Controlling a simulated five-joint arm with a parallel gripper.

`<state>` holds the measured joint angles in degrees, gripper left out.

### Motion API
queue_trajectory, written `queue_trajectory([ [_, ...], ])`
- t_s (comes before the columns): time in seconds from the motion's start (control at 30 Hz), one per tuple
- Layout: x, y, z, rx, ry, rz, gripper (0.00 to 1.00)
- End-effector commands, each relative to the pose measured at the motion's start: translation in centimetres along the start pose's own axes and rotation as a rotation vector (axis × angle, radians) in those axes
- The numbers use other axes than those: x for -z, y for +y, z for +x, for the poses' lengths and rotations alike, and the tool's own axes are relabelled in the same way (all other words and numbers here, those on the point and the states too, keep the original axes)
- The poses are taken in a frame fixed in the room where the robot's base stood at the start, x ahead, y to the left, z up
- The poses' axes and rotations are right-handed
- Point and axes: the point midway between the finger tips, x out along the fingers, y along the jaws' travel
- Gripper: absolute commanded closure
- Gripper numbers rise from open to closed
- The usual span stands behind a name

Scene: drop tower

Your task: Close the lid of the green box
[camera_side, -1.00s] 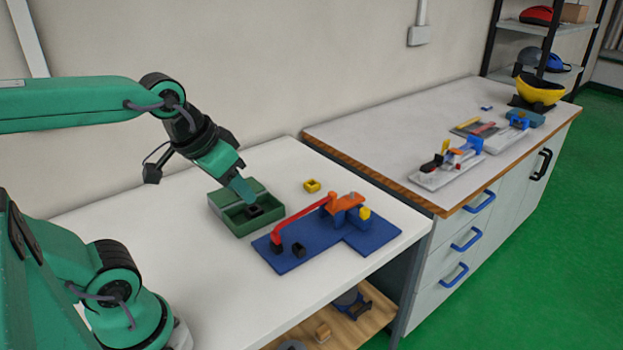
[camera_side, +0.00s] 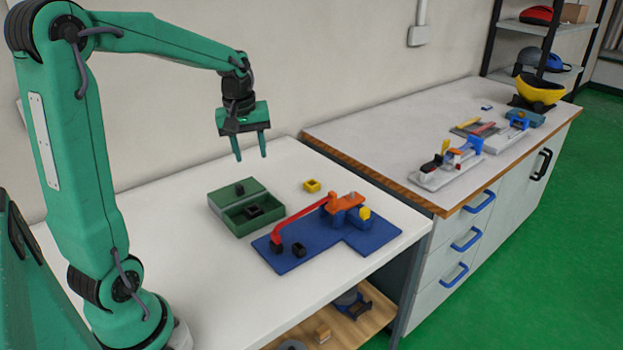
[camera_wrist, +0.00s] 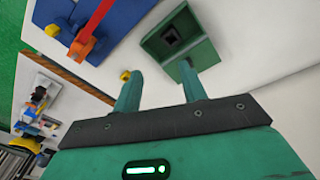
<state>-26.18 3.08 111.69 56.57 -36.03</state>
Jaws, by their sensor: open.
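The green box (camera_side: 252,228) stands on the white table, its front compartment open at the top with a dark square piece (camera_side: 254,211) inside. Its green lid (camera_side: 226,194), with a black knob (camera_side: 240,187), lies flat over the rear part, so the box is partly open. My gripper (camera_side: 250,157) is open and empty, fingers pointing down, above and behind the box, touching nothing. Its fingers also show in the wrist view (camera_wrist: 159,70).
A blue plate (camera_side: 325,253) with a red lever (camera_side: 300,221), an orange part (camera_side: 345,202) and a small black block (camera_side: 299,250) lies right of the box. A yellow block (camera_side: 312,185) sits behind the plate. The table left of the box is clear.

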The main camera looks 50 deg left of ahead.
Motion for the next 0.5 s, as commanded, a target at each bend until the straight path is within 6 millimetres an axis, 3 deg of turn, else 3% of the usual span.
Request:
queue_trajectory([
  [0.3,6.6,-2.8,5.4,0.079,-0.069,-0.322,0.58],
  [0.5,8.9,-4.4,7.8,0.109,-0.093,-0.449,0.58],
])
